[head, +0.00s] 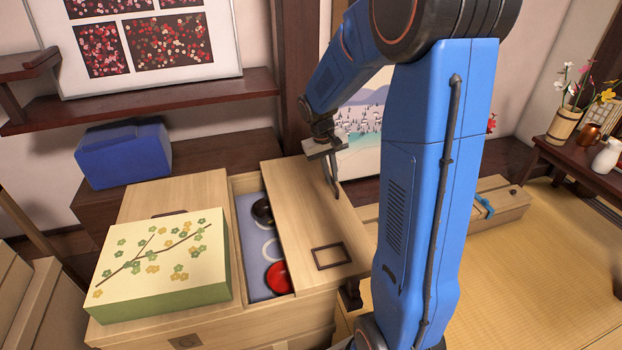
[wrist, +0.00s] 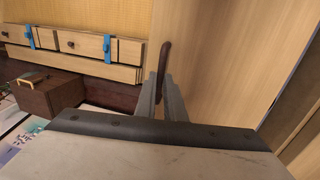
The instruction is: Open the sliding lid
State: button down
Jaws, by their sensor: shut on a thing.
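The sliding lid (head: 300,215) is a pale wood panel on the right part of the wooden chest (head: 200,335). It stands partly open. A gap on its left shows a grey-blue interior (head: 258,285) with a red bowl (head: 278,277) and a dark bowl (head: 263,211). My gripper (head: 334,190) is at the lid's right side. In the wrist view, my gripper (wrist: 164,98) is shut on a dark brown handle (wrist: 164,58) at the edge of the pale wood lid (wrist: 222,50). The fingers hide part of the handle.
A flowered box (head: 165,262) sits on the chest's left part. A blue bundle (head: 125,153) lies on the dark shelf behind. My blue arm hides much of the right side. A low wooden box with a blue strap (head: 485,206) lies on the tatami (head: 540,255), which has free room.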

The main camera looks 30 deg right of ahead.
jog(key=s+d, duration=0.1)
jog(key=d, duration=0.7)
jog(key=shift+s, duration=0.25)
jog(key=c, duration=1.8)
grip_release()
jog(key=shift+c, duration=0.2)
jog(key=a+r, duration=0.3)
jog(key=r, duration=1.4)
jog(key=shift+w+a, duration=0.15)
jog(key=shift+w, duration=0.15)
jog(key=shift+a+r, duration=0.1)
